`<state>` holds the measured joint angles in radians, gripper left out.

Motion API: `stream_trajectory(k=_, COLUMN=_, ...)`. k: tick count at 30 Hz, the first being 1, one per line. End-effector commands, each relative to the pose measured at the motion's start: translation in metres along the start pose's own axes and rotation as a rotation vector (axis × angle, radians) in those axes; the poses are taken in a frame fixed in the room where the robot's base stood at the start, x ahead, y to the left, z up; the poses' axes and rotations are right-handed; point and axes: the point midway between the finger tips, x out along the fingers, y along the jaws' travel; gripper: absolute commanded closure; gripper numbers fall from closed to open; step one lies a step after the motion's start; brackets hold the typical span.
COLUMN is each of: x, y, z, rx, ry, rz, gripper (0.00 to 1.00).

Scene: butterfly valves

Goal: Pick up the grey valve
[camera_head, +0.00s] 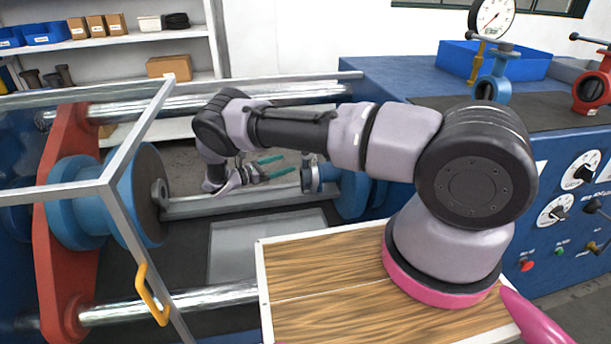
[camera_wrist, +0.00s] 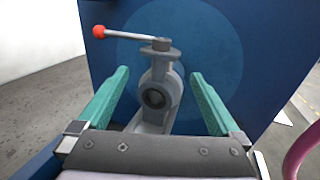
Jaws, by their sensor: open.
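The grey valve (camera_wrist: 158,92) stands upright in the wrist view, with its round bore facing me and a silver lever ending in a red knob (camera_wrist: 99,31) pointing left at the top. My gripper (camera_wrist: 160,76) is open, with one teal finger on each side of the valve in that view. There is visible space between each finger and the valve body. In the head view my gripper (camera_head: 278,167) points right, and the valve (camera_head: 308,176) sits just beyond the fingertips on the test bench, partly hidden by my arm.
A blue flange (camera_head: 352,193) stands behind the valve. A metal frame (camera_head: 108,184) with a yellow handle (camera_head: 152,293) and a red plate (camera_head: 62,215) are at left. Blue (camera_head: 493,88) and red (camera_head: 592,90) valves stand on the blue cabinet at right.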

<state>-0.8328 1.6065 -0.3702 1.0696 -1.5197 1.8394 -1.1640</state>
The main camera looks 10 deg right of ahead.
Motion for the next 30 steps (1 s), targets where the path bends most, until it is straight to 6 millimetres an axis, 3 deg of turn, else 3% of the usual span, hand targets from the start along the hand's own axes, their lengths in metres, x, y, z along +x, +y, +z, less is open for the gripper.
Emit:
stream_trajectory(k=6, x=0.036, y=-0.001, z=0.000, rx=-0.001, ry=0.002, rz=-0.006, gripper=0.00)
stream_trajectory(k=18, x=0.087, y=-0.001, z=-0.006, rx=0.001, ry=0.003, rz=-0.006, gripper=0.00)
stream_trajectory(k=22, x=0.098, y=-0.001, z=-0.006, rx=0.001, ry=0.004, rz=-0.004, gripper=0.00)
stream_trajectory(k=29, x=0.099, y=-0.001, z=-0.006, rx=0.002, ry=0.004, rz=-0.002, gripper=0.00)
stream_trajectory(k=30, x=0.099, y=-0.001, z=-0.006, rx=0.002, ry=0.004, rz=-0.002, gripper=0.08)
